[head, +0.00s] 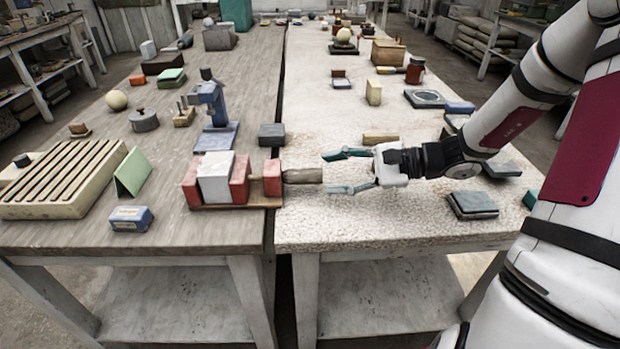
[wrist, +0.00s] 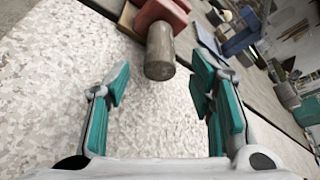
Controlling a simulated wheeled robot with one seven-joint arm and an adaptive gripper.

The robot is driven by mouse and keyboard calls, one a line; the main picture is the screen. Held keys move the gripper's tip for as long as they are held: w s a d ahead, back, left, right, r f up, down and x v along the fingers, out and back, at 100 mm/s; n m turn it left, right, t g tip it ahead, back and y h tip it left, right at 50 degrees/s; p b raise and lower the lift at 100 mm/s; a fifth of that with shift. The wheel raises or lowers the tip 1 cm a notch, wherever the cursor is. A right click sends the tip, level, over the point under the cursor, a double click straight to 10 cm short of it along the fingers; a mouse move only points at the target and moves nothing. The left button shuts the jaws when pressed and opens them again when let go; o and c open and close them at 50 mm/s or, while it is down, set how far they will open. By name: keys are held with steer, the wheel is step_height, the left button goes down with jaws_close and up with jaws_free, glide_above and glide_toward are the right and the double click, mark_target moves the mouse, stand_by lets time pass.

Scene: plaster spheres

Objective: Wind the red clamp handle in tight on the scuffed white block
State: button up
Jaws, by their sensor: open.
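The clamp has red jaws (head: 240,180) on a brown base (head: 235,201) on the left table. The white block (head: 214,180) stands upright between the jaws. I cannot tell whether the right jaw touches it. Right of the jaws is a red end piece (head: 272,177) with a grey-brown cylindrical handle (head: 302,175) reaching right, over the neighbouring table. My gripper (head: 328,172) is open and empty, just right of the handle's end, its fingers pointing at it. In the wrist view the handle (wrist: 160,52) lies ahead, centred between the open fingertips (wrist: 161,78), with the red piece behind it.
A grey block (head: 271,134) and a blue stand (head: 214,103) are behind the clamp. A blue box (head: 131,218) and a green folded card (head: 133,172) lie to its left. Dark tiles (head: 473,205) lie below my arm.

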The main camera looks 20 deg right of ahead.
mark_target(311, 177)
steer(key=b+x, duration=0.1)
steer(key=x, duration=0.5)
steer(key=shift+s, duration=0.1)
jaws_close()
